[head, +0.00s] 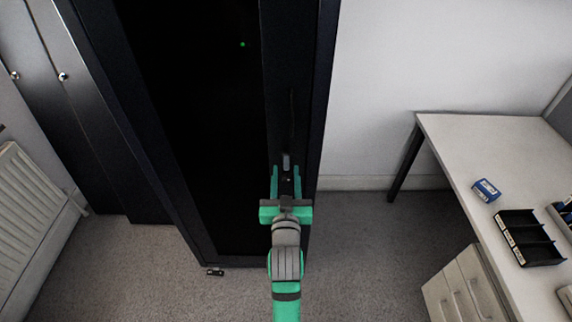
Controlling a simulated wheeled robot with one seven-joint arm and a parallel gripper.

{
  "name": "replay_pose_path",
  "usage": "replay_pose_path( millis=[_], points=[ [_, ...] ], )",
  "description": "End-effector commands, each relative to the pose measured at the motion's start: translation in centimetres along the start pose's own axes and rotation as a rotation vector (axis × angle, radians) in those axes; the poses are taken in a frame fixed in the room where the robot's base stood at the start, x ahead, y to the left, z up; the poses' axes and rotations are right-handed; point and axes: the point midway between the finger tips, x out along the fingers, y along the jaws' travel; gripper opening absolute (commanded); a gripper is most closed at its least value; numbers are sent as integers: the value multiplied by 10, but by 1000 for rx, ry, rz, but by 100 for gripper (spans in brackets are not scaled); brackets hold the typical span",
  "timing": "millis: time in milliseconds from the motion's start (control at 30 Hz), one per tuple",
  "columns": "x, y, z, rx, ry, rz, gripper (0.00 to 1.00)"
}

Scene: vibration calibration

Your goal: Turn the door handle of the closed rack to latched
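The rack (200,130) is a tall black cabinet, and its door looks closed. The handle (287,162) shows as a small grey upright piece on the right-hand door frame, below a narrow dark slot. My gripper (286,170) is in front of it, with its two green fingers apart, one to the left and one to the right of the handle's lower part. I cannot tell whether the fingers touch the handle. The gripper body and wrist hide what lies below it.
A white desk (490,150) with a blue box (486,190) and a black tray (530,238) stands at the right, above a drawer unit (462,290). A radiator (35,200) is at the left. Carpet between rack and desk is clear. A small dark object (215,272) lies at the rack's base.

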Motion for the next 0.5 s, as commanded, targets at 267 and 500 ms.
replay_pose_path(
  millis=[267, 500],
  points=[
    [34, 0, 0, -1, 1, 1, 36],
    [42, 0, 0, 0, 1, 1, 36]
  ],
)
